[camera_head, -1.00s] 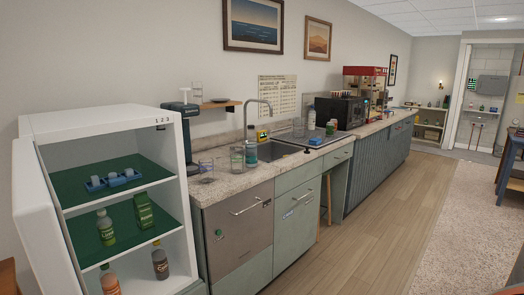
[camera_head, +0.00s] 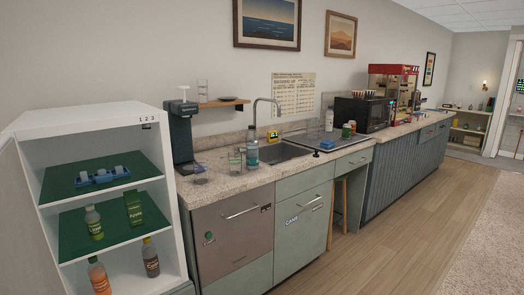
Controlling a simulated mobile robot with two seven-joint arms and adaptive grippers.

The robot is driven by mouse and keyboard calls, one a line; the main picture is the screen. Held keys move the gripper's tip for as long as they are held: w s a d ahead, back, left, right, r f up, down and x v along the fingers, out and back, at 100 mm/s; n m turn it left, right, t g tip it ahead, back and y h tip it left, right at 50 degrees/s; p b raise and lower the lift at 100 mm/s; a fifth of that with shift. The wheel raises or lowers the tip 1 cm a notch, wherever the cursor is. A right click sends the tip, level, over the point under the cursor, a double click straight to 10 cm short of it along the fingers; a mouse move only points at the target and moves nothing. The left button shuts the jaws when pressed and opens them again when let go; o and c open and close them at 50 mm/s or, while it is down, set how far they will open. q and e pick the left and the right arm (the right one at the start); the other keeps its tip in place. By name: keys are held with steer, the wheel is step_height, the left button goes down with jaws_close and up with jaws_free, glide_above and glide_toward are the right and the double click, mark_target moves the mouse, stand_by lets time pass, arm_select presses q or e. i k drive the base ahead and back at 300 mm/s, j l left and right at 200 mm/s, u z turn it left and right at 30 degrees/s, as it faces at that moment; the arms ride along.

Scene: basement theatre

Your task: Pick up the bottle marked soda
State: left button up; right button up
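Two bottles stand on the bottom level of the open white fridge (camera_head: 88,125) at the left: one with orange contents (camera_head: 99,277) and a dark one (camera_head: 151,258). A bottle with a green label (camera_head: 94,222) stands on the green shelf above, beside a green carton (camera_head: 133,208). The labels are too small for me to read surely, so I cannot tell which bottle is marked soda. A clear bottle with a blue label (camera_head: 252,147) stands by the sink. Neither of my grippers is in view.
A blue tray (camera_head: 103,176) with pale cups sits on the fridge's upper shelf. A granite counter (camera_head: 222,184) with glasses, a coffee machine (camera_head: 181,135) and a microwave (camera_head: 365,112) runs to the right. The wooden floor (camera_head: 400,215) in front is clear.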

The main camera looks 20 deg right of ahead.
mark_target(251, 139)
steer(key=i+l, duration=0.15)
steer(key=l, duration=0.15)
steer(key=i+l, duration=0.1)
steer(key=l, duration=0.25)
steer(key=i+l, duration=0.15)
steer(key=l, duration=0.15)
steer(key=i+l, duration=0.3)
steer(key=l, duration=0.15)
steer(key=i+l, duration=0.35)
steer(key=l, duration=0.1)
